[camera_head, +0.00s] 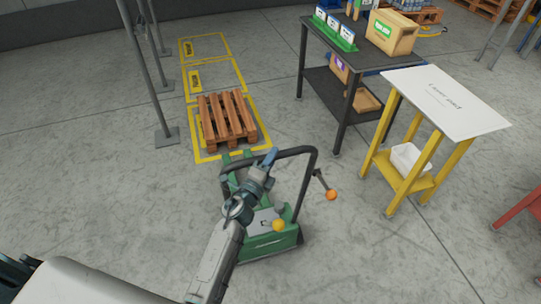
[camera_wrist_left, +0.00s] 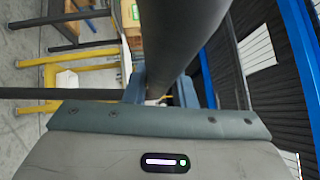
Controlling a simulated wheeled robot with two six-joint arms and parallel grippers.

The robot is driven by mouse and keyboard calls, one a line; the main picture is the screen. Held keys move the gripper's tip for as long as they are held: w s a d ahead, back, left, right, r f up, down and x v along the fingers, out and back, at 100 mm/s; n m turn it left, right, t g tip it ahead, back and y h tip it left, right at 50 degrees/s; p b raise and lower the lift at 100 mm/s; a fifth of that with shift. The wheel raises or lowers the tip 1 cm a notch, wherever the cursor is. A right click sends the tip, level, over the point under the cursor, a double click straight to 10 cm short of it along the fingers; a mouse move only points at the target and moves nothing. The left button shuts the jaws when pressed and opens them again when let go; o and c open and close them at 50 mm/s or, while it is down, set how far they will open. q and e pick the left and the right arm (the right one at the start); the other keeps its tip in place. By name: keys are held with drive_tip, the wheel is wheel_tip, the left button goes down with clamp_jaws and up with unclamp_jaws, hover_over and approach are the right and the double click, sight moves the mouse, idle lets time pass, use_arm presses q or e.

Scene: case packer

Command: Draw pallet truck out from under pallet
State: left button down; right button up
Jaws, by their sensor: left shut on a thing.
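The green pallet truck (camera_head: 285,238) stands in the middle of the head view, with a black hoop handle (camera_head: 312,165). Its green forks (camera_head: 238,157) reach toward the near edge of the wooden pallet (camera_head: 228,120); how far they lie under it is hidden. The pallet is bare and sits flat in a yellow-marked floor bay. My left gripper (camera_head: 269,160) is shut on the handle at its upper left part. In the left wrist view a thick dark bar (camera_wrist_left: 180,40) of the handle runs between the fingers (camera_wrist_left: 160,90). My right gripper is not in view.
A lever with an orange knob (camera_head: 331,194) sticks out right of the truck. A dark table (camera_head: 350,112) and a yellow-legged stand (camera_head: 445,98) stand to the right. A grey post (camera_head: 165,134) is close left of the pallet. Floor around the truck is open.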

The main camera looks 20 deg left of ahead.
use_arm(q)
drive_tip(key=shift+w+r, duration=0.1)
drive_tip(key=shift+w, duration=0.05)
drive_tip(key=c, duration=1.2)
unclamp_jaws()
drive_tip(key=shift+s+d, duration=0.1)
drive_tip(key=shift+s, duration=0.1)
drive_tip(key=shift+s+f, duration=0.2)
drive_tip(key=shift+s, duration=0.25)
drive_tip(key=b+v, duration=0.2)
drive_tip(key=v, duration=0.8)
drive_tip(key=shift+r, duration=0.2)
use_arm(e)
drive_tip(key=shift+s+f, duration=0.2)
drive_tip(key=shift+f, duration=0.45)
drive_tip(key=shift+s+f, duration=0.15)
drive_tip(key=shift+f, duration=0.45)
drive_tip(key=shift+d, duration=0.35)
